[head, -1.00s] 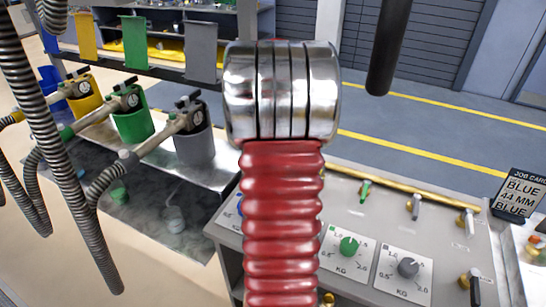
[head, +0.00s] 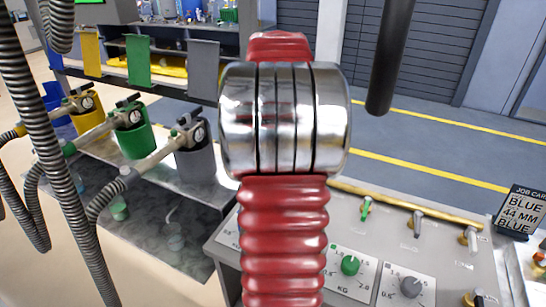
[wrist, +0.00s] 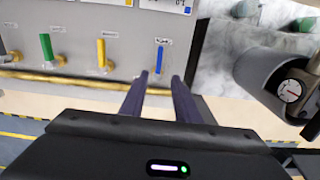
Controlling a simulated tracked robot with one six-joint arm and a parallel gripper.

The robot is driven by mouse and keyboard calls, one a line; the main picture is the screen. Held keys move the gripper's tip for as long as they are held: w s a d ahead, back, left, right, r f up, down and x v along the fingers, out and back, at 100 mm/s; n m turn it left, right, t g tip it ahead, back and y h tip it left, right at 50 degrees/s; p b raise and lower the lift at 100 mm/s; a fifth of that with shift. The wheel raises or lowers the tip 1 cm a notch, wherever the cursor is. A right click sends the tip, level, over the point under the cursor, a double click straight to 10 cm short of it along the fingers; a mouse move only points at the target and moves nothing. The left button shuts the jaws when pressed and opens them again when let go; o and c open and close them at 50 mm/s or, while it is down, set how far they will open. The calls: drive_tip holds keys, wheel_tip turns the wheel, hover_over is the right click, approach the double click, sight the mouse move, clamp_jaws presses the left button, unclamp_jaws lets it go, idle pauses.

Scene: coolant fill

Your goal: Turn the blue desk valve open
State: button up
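The blue desk valve (wrist: 159,59) shows in the wrist view as an upright blue lever on the grey desk panel (wrist: 130,52). My gripper (wrist: 160,77) is open, its two dark purple fingers apart. The blue lever appears between the fingertips in the picture, slightly beyond them; I see no contact, and the exact depth is hard to tell. In the head view my own red and chrome arm hides the blue valve and my gripper.
A yellow lever (wrist: 101,54) and a green lever (wrist: 47,48) stand left of the blue one, along a brass pipe (wrist: 75,82). A grey canister with a gauge (wrist: 275,80) is close on the right.

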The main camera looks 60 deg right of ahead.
wheel_tip(320, 180, up, 2)
drive_tip(key=shift+r, duration=0.1)
idle(0.8)
drive_tip(key=w+a+f+n+t+h, duration=0.1)
drive_tip(key=a+f+n, duration=0.15)
drive_tip(key=a, duration=0.45)
drive_tip(key=w+a+f+n, duration=0.1)
drive_tip(key=w+a+n, duration=0.1)
drive_tip(key=a+n, duration=0.35)
drive_tip(key=w+a+f+n+t+h, duration=0.1)
drive_tip(key=a+f, duration=0.1)
drive_tip(key=a, duration=0.7)
drive_tip(key=s+a+n+t+y, duration=0.1)
drive_tip(key=a+n, duration=0.3)
drive_tip(key=a, duration=0.7)
drive_tip(key=s+a+r+n+t+y, duration=0.1)
drive_tip(key=a+n, duration=0.3)
drive_tip(key=a, duration=0.8)
drive_tip(key=shift+s+a+t, duration=0.2)
drive_tip(key=shift+s+t, duration=0.6)
drive_tip(key=shift+s, duration=0.1)
